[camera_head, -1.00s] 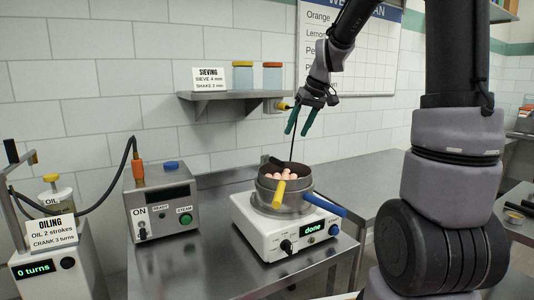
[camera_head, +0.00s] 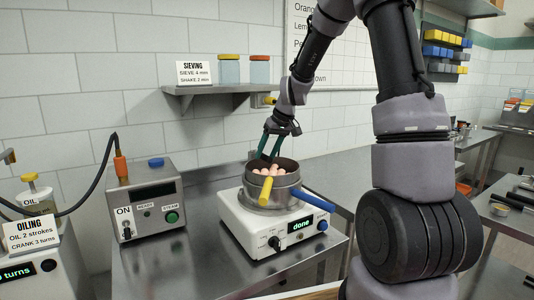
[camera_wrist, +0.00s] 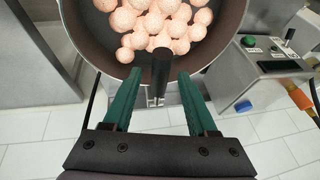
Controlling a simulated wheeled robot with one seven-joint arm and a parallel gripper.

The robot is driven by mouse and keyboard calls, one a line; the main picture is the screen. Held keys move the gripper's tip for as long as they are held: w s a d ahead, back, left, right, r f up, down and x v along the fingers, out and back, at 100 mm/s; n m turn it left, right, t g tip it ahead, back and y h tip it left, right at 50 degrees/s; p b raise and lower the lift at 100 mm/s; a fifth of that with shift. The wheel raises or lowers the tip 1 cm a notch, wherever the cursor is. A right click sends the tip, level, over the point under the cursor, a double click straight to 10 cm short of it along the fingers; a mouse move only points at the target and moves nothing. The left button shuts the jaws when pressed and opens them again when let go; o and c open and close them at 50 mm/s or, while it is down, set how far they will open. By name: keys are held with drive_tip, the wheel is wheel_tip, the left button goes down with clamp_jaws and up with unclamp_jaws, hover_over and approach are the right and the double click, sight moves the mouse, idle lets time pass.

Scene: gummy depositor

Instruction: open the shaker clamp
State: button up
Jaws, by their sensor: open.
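The shaker (camera_head: 272,222) is a white box with a lit "done" display, carrying a round metal sieve pan (camera_head: 271,193) with pale pink balls in it. In the wrist view a black lever grip (camera_wrist: 161,68), apparently the clamp's, rises above a metal bracket at the pan's rim and leans over the pan. My gripper (camera_head: 269,155) is at the pan's back rim. Its green fingers are open, one on each side of the black grip in the wrist view (camera_wrist: 160,76), with gaps visible. In the head view the grip is hidden.
A yellow handle (camera_head: 263,190) and a blue handle (camera_head: 313,200) stick out at the pan's front. A grey steam box (camera_head: 146,205) stands left. A wall shelf (camera_head: 215,89) with jars is behind. Bare metal counter (camera_head: 190,265) lies in front.

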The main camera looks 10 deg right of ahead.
clamp_jaws()
idle(1.5)
